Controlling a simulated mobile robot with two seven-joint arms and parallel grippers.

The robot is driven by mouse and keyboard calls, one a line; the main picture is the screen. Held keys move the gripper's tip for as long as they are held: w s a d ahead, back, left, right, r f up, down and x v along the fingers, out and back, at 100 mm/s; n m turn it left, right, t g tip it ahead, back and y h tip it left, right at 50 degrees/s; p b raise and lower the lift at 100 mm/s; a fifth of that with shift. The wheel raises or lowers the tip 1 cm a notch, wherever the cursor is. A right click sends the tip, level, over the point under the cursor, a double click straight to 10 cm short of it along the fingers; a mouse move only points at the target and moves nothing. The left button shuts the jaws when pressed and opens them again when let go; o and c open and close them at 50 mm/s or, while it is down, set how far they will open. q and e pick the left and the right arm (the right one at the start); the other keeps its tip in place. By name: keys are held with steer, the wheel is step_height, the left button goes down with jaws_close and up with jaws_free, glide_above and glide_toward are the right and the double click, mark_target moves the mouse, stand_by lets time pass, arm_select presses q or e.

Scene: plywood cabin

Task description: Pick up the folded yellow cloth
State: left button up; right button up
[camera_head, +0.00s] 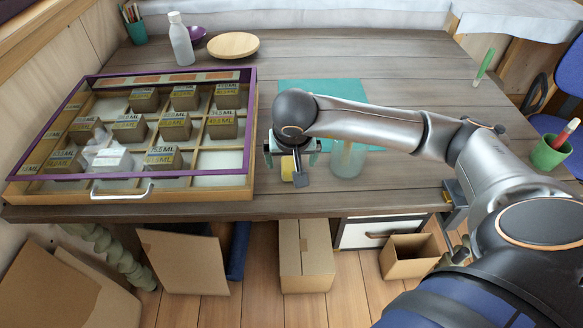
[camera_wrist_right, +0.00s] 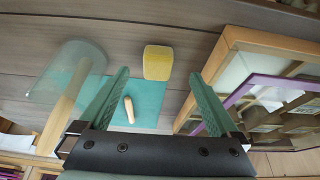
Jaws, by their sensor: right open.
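The folded yellow cloth (camera_head: 287,172) lies on the grey-brown plank table near its front edge, partly hidden by my right gripper in the head view. In the right wrist view the cloth (camera_wrist_right: 157,63) is a small rounded yellow block just beyond the fingertips, between their lines. My right gripper (camera_head: 293,160) points down over the table at the cloth. Its two green fingers (camera_wrist_right: 158,76) are spread wide with nothing held between them. I cannot tell the exact height of the fingertips above the cloth. My left gripper is in neither view.
A frosted jar (camera_head: 348,160) stands close right of the gripper; it also shows in the wrist view (camera_wrist_right: 66,72). A purple-rimmed compartment case (camera_head: 252,150) with several labelled boxes fills the left. A teal mat (camera_head: 345,90) lies behind. A green cup (camera_head: 550,152) stands far right.

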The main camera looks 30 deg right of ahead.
mark_target(292, 170)
steer(key=x, duration=0.7)
steer(key=shift+s+d+f, duration=0.1)
steer(key=shift+d+f, duration=0.05)
steer(key=shift+c, duration=0.4)
steer(key=c, duration=1.3)
